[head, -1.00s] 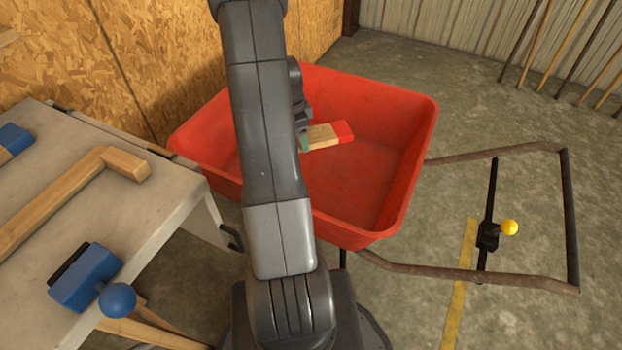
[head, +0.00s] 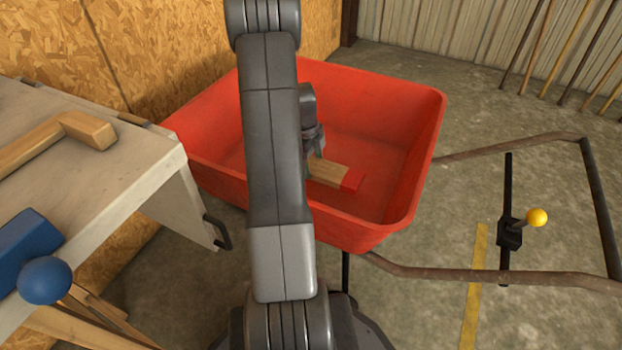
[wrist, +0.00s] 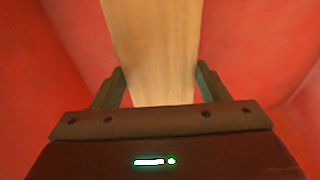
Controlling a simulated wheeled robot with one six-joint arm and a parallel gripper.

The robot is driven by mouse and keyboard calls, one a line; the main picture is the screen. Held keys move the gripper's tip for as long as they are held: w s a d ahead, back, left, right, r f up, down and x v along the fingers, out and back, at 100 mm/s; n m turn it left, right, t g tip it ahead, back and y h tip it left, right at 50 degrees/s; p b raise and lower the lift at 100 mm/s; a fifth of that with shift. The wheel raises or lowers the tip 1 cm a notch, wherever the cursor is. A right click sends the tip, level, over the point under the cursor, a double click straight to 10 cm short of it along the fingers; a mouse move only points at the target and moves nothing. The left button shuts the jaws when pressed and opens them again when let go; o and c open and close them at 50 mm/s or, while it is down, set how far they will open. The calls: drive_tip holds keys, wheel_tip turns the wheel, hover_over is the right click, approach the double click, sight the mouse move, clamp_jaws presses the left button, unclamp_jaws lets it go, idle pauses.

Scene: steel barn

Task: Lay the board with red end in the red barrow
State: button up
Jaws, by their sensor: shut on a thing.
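The board with the red end (head: 328,172) is inside the red barrow (head: 412,150), low in the tray near its floor. Its red tip points right in the head view; its other end is hidden behind my arm. My gripper (head: 312,157) is inside the tray, shut on the board. In the wrist view the wooden board (wrist: 155,50) runs between the two fingers of my gripper (wrist: 160,85), with red tray walls on both sides. I cannot tell whether the board touches the tray floor.
The barrow's handles (head: 480,275) reach right, near a yellow-knobbed lever (head: 536,217). Poles lean on the back wall.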

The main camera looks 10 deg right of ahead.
sight(313, 189)
wheel_tip(313, 189, down, 8)
drive_tip(key=shift+r+b, duration=0.1)
drive_tip(key=shift+b, duration=1.1)
drive_tip(key=o, duration=1.1)
drive_tip(key=shift+f, duration=0.2)
drive_tip(key=shift+o, duration=0.2)
drive_tip(key=shift+r, duration=0.1)
drive_tip(key=r+p, duration=0.1)
drive_tip(key=r, duration=0.3)
drive_tip(key=a+r+p, duration=0.1)
drive_tip(key=r, duration=0.3)
drive_tip(key=w+r+p, duration=0.1)
drive_tip(key=r+p, duration=0.1)
drive_tip(key=r, duration=0.2)
drive_tip(key=shift+a, duration=0.25)
